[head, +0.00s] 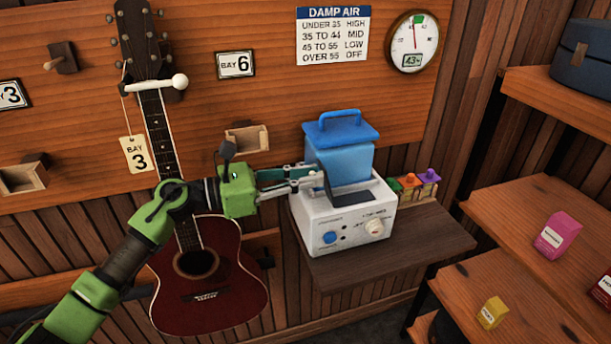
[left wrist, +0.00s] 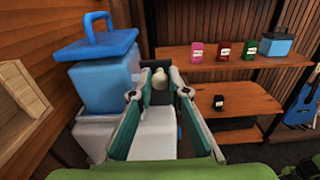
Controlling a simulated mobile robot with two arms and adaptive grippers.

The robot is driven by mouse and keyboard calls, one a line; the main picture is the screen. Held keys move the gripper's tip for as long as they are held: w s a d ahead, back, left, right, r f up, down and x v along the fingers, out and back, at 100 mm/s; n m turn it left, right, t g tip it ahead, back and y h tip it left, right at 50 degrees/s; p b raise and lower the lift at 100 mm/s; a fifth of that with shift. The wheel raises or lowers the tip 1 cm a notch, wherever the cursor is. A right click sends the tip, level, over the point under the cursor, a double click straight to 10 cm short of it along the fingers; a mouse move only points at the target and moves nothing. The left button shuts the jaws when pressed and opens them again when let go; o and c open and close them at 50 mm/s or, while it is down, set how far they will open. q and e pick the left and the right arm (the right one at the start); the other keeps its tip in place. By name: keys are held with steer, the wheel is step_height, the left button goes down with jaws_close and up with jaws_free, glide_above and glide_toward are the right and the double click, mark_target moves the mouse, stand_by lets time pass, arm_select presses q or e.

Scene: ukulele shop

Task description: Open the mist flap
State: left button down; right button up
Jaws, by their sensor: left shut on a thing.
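The humidifier has a white base (head: 338,226) and a blue tank (head: 340,160) with a blue handled lid (head: 342,132). The dark mist flap (head: 354,198) is on top of the base, in front of the tank. My left gripper (head: 320,180) reaches in from the left, its fingertips at the flap's left side. In the left wrist view, its fingers (left wrist: 160,85) are closed around a small pale knob-like part above the white base (left wrist: 150,140), beside the blue tank (left wrist: 100,85). The fingers hide part of the flap.
The humidifier stands on a wooden wall shelf (head: 425,240). A red ukulele (head: 205,290) hangs behind my left arm. Shelves (head: 535,210) with small boxes stand at right.

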arm_select(q)
steer(key=r+y+p, duration=0.1)
steer(key=d+y+p, duration=0.1)
steer(key=p, duration=0.1)
steer(key=shift+w+d+r+g+p, duration=0.25)
steer(key=shift+r+g+p, duration=0.05)
steer(key=shift+r+g, duration=0.1)
steer(key=shift+d+y+p, duration=0.2)
steer(key=shift+y+p, duration=0.1)
steer(key=shift+p, duration=0.05)
steer(key=shift+w+d+f+y+p, duration=0.15)
steer(key=shift+d+f+y+p, duration=0.05)
steer(key=shift+d+y+p, duration=0.1)
steer(key=shift+f, duration=0.1)
steer(key=c, duration=2)
jaws_free()
steer(key=shift+o, duration=0.2)
